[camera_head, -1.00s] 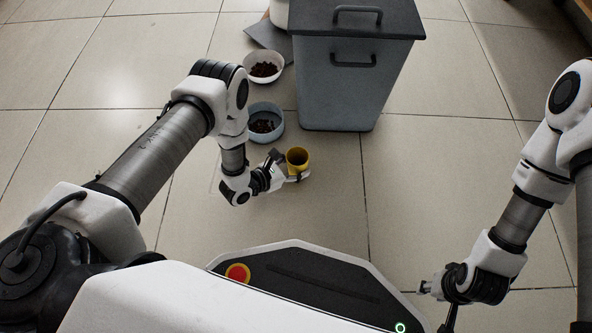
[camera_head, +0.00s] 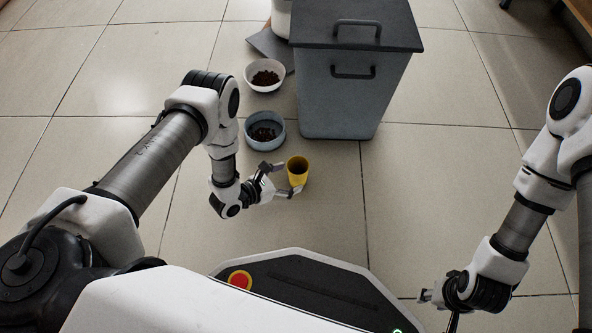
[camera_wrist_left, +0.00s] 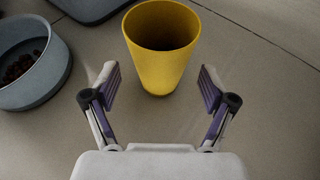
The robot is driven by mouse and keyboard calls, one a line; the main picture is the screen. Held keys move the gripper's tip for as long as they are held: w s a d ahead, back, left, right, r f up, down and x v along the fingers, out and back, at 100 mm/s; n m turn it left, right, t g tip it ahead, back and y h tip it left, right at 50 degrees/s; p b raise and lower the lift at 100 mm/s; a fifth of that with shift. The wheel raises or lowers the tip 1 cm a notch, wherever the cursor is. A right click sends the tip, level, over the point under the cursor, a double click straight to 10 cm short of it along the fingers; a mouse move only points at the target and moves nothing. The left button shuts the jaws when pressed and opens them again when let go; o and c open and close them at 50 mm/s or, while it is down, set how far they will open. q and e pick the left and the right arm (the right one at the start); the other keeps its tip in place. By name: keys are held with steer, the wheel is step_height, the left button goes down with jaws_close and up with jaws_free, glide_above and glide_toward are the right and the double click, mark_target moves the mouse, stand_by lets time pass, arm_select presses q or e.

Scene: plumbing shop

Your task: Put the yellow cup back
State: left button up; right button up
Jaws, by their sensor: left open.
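The yellow cup (camera_head: 298,171) stands upright on the tiled floor, in front of the grey bin. Its open top faces up, and it also shows in the left wrist view (camera_wrist_left: 161,60). My left gripper (camera_head: 282,178) is open, just to the left of the cup in the head view. In the left wrist view its two fingers (camera_wrist_left: 157,88) are spread wide, with the cup just beyond the fingertips, roughly centred between them. My right gripper (camera_head: 425,296) is at the lower right, far from the cup, and its jaws are too small to tell.
A blue-grey bowl (camera_head: 283,131) with dark bits stands behind and left of the cup. A white bowl (camera_head: 249,82) with similar contents stands further back. The grey lidded bin (camera_head: 340,110) is behind the cup. The floor right of the cup is clear.

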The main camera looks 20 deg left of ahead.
arm_select(q)
steer(key=p+v, duration=0.3)
steer(key=v, duration=0.5)
steer(key=shift+s+r, duration=0.15)
steer(key=shift+r, duration=0.05)
arm_select(e)
steer(key=r, duration=0.4)
steer(key=shift+s+r, duration=0.3)
steer(key=shift+r, duration=0.05)
arm_select(q)
steer(key=shift+a, duration=0.1)
